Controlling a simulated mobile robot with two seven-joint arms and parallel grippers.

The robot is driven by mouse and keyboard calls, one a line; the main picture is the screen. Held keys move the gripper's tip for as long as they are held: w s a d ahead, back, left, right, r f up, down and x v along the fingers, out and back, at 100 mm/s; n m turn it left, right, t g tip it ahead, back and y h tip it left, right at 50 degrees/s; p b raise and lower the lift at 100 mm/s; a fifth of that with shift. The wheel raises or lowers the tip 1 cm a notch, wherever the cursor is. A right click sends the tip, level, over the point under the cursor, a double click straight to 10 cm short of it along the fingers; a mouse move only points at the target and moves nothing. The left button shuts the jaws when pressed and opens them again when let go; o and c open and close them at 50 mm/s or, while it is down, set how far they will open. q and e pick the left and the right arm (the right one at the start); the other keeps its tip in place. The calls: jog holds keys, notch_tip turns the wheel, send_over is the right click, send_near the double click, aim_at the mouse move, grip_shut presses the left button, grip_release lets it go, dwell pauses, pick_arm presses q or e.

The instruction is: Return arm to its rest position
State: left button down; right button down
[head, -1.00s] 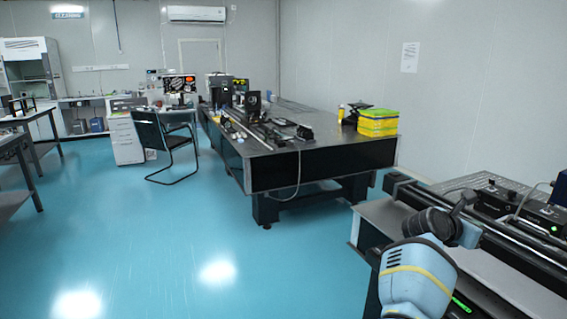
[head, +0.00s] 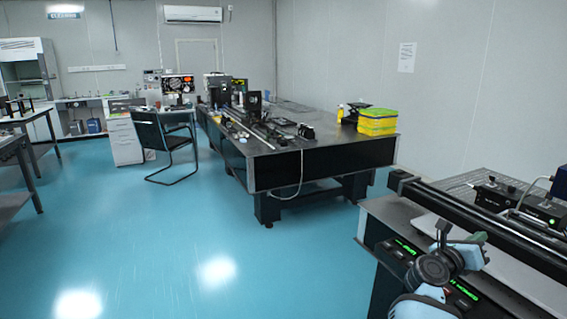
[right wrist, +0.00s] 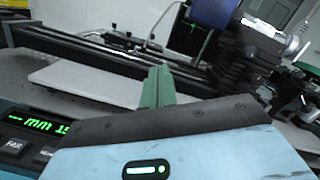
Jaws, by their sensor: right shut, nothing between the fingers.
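My right arm (head: 418,306), light blue with dark round joints, comes in at the bottom right of the head view, in front of the right optical table (head: 387,227). My right gripper's greenish fingers (right wrist: 158,84) stand together in the right wrist view, shut and empty. Behind them is a flat pale plate (right wrist: 85,84) on the table; I cannot tell the exact gap. My left arm and left gripper are not in view.
Instruments with green displays (right wrist: 45,126) sit close by at the table's front. A dark rail (head: 505,232) and black boxes (head: 497,193) lie on the table. A middle optical table (head: 325,165) and a chair (head: 165,140) stand farther off. The blue floor (head: 220,230) is clear.

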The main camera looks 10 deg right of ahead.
jog(key=s+a+f+n+t+y+p, duration=0.1)
jog(key=s+a+f+n+t+y, duration=0.45)
jog(key=n, duration=0.55)
jog(key=s+a+f+n+t+y, duration=0.2)
jog(key=a+f+n+y, duration=0.2)
jog(key=a+f+n, duration=0.55)
jog(key=s+a+f+n+t+y+p, duration=0.1)
jog(key=s+a+f+n+t+y, duration=0.35)
jog(key=n, duration=0.75)
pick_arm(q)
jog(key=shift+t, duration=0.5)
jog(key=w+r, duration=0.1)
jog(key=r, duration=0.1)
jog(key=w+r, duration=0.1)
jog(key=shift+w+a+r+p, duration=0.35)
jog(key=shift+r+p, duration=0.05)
pick_arm(e)
jog(key=s+a+f+n+g+y, duration=0.2)
jog(key=s+a+f+n+g, duration=0.1)
jog(key=s, duration=0.6)
jog(key=s+a+f+n+g+y, duration=0.2)
jog(key=s+a+f+n, duration=0.4)
jog(key=s, duration=0.3)
jog(key=s+a+f+n+g+y, duration=0.2)
jog(key=s+a+f+n+g, duration=0.2)
jog(key=s, duration=0.6)
jog(key=shift+a+f, duration=0.55)
jog(key=shift+f, duration=0.35)
